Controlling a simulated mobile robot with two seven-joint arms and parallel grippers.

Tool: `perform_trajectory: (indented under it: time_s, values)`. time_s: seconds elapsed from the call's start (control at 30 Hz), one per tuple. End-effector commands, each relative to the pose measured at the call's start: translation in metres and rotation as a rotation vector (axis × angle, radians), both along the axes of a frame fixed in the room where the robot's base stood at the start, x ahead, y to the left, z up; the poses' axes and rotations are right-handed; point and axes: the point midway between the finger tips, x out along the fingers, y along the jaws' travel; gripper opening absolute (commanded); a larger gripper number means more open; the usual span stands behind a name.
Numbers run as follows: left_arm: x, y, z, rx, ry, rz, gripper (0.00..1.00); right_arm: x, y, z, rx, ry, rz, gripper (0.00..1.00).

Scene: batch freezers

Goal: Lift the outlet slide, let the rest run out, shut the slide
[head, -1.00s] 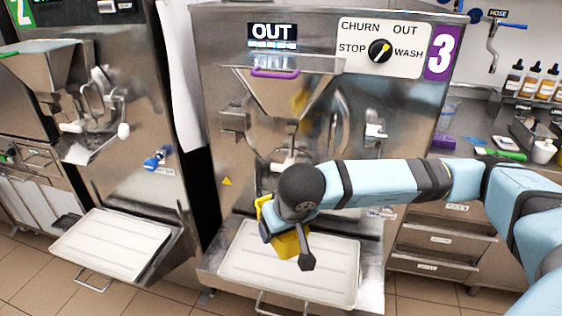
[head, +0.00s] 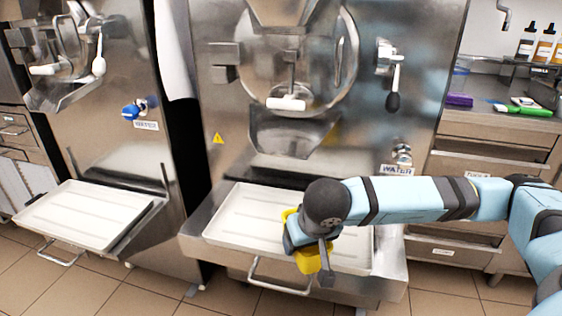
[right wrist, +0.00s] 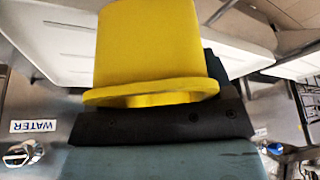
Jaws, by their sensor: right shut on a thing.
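The outlet slide's white handle (head: 287,104) hangs on a metal stem at the foot of the round door of the middle machine. Whether the slide is up or down is hard to tell. Below it is the metal outlet chute (head: 290,132); I make out no flow there. My right gripper (head: 318,262) is low in front of the chute, over the white tray, shut on a yellow tub (head: 312,260). The yellow tub with its rim fills the middle of the right wrist view (right wrist: 160,50). The tub's inside is hidden. My left gripper is out of view.
The white tray (head: 232,217) lies on the machine's front shelf, partly behind my right arm. A black-knobbed lever (head: 393,100) and a water tap (head: 402,150) are on the machine's right. A second machine with its own tray (head: 85,215) stands at the left.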

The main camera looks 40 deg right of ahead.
Motion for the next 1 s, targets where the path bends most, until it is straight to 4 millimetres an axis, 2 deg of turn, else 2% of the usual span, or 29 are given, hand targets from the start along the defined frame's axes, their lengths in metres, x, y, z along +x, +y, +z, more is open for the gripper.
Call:
perform_trajectory:
  time_s: [0.1,0.5,0.6,0.77,1.0]
  values:
    - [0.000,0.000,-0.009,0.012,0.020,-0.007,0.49,0.032,-0.009,-0.001,0.000,-0.002,-0.005,0.46]
    - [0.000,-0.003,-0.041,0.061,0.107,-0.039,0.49,0.131,-0.037,-0.001,0.003,-0.001,-0.004,0.46]
    - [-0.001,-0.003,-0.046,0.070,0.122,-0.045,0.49,0.146,-0.040,0.000,0.002,-0.002,-0.002,0.46]
    - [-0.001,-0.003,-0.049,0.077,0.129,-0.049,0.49,0.154,-0.043,-0.002,0.001,0.001,0.000,0.46]
    - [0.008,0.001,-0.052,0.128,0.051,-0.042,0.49,0.154,-0.043,-0.034,0.001,0.002,0.000,0.46]
